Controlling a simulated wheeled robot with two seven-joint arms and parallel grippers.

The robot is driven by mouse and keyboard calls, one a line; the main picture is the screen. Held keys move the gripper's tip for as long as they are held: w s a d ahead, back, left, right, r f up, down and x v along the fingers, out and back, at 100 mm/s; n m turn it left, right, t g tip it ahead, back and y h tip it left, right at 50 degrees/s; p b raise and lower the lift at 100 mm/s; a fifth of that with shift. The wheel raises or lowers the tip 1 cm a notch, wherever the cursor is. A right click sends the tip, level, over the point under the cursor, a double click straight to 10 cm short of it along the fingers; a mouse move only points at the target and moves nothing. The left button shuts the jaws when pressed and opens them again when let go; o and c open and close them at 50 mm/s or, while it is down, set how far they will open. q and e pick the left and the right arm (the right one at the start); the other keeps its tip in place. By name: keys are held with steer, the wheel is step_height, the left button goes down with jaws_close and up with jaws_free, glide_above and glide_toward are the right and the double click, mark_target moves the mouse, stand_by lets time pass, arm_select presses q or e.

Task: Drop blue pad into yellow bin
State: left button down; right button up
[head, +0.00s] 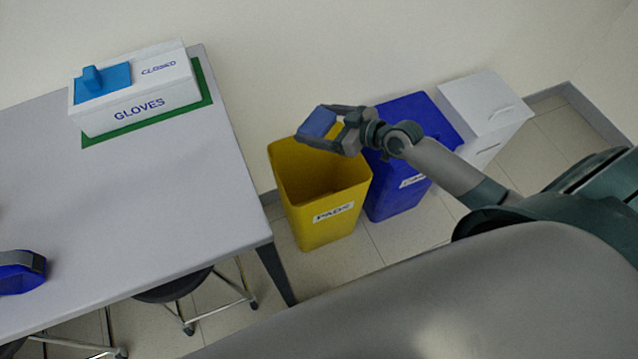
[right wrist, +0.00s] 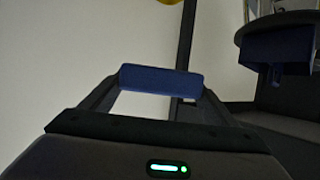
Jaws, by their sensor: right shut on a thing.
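A blue pad (head: 317,122) is held between the fingers of my right gripper (head: 330,126), above the back part of the open yellow bin (head: 327,214) labelled PADS. In the right wrist view the blue pad (right wrist: 161,79) spans the gap between both fingertips. The pad is apart from the bin's rim as far as I can tell. The bin's inner wall shows, but its bottom is partly hidden. My left gripper does not show in either view.
A blue bin (head: 397,200) stands right beside the yellow one, with a white cabinet (head: 484,108) further right. The table (head: 180,190) at left carries a GLOVES box (head: 140,105) on a green mat (head: 207,88) and a dark blue object (head: 20,274). A stool (head: 178,288) is under the table.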

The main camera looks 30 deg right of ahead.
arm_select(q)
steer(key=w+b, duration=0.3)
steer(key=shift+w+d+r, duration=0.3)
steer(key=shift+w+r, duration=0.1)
arm_select(e)
step_height(320, 180, down, 10)
steer(key=w+d+m+t+h, duration=0.1)
steer(key=d, duration=0.1)
steer(key=shift+w+d, duration=0.25)
arm_select(q)
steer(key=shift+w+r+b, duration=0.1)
steer(key=shift+b, duration=0.2)
arm_select(e)
steer(key=shift+f, duration=0.2)
arm_select(q)
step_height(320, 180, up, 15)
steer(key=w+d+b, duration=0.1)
steer(key=b, duration=0.4)
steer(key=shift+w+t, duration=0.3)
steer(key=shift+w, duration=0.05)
arm_select(e)
steer(key=shift+f, duration=2.9)
